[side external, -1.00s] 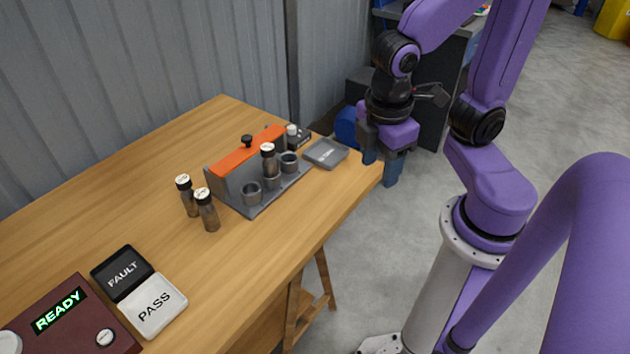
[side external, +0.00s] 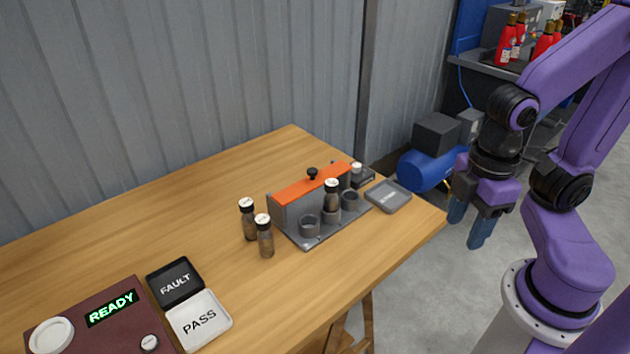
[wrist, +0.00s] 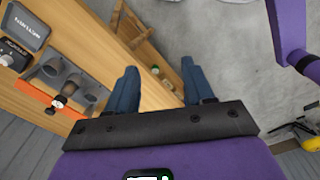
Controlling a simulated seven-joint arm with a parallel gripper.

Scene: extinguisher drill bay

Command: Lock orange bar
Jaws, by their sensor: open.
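The orange bar (side external: 318,184) lies along the back top of a grey rack (side external: 284,217) on the wooden table, with a black knob (side external: 312,172) standing on it. In the wrist view the orange bar (wrist: 36,96) is at the left edge. The rack has several round cups in front of the bar. One holds a brown vial with a white cap (side external: 331,190). My gripper (side external: 468,225) is open and empty beyond the table's right corner, apart from the rack.
Two capped vials (side external: 249,222) (side external: 265,238) stand left of the rack. A grey tray (side external: 388,196) and a small dark box (side external: 361,176) are to its right. FAULT (side external: 175,282) and PASS (side external: 199,320) pads and a READY panel (side external: 92,318) are at front left. A corrugated wall (side external: 190,90) stands behind.

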